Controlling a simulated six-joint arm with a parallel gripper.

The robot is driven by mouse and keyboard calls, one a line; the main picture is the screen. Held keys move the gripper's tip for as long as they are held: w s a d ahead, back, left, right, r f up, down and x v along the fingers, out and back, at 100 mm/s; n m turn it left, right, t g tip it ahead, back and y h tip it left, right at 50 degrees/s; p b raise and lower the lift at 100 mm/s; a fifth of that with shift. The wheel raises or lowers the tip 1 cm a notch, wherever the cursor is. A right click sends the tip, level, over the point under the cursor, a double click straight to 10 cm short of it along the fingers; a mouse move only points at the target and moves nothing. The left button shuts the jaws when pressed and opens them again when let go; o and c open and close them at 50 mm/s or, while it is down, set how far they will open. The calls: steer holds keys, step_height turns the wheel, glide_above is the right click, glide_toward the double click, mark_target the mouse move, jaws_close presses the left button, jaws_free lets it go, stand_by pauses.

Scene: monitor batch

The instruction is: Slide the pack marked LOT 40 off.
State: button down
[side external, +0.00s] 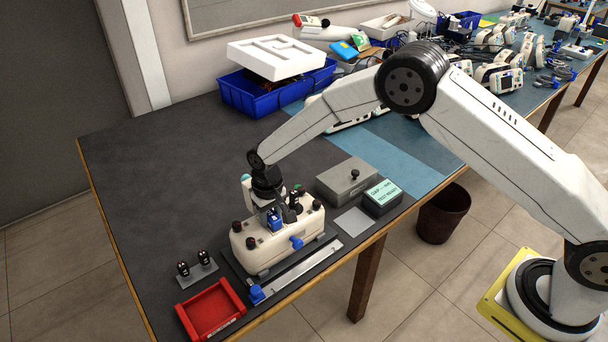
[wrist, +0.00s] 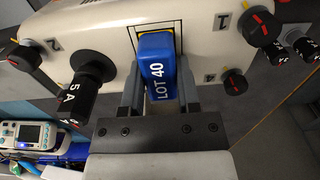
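The blue pack (wrist: 157,65) marked LOT 40 sits in a yellow-edged opening in the face of a cream housing (wrist: 205,20). In the side view the pack (side external: 274,222) shows as a small blue block on the cream unit (side external: 262,252), which rests on the table. My gripper (wrist: 159,78) is at the pack, with one grey finger on each side of it. The fingers are very close to its sides; whether they press on it cannot be told. In the side view my gripper (side external: 268,203) points down at the unit, and its fingertips are partly hidden.
A black 5 A plug (wrist: 85,80) and red-marked knobs (wrist: 236,84) stand close around the pack. A red tray (side external: 212,312), a stand with two black plugs (side external: 197,269), a metal strip (side external: 300,272) and a grey lidded box (side external: 347,180) are nearby. The table's left is clear.

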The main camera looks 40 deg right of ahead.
steer(key=shift+r, duration=0.3)
steer(key=shift+r, duration=2.5)
steer(key=shift+r, duration=0.1)
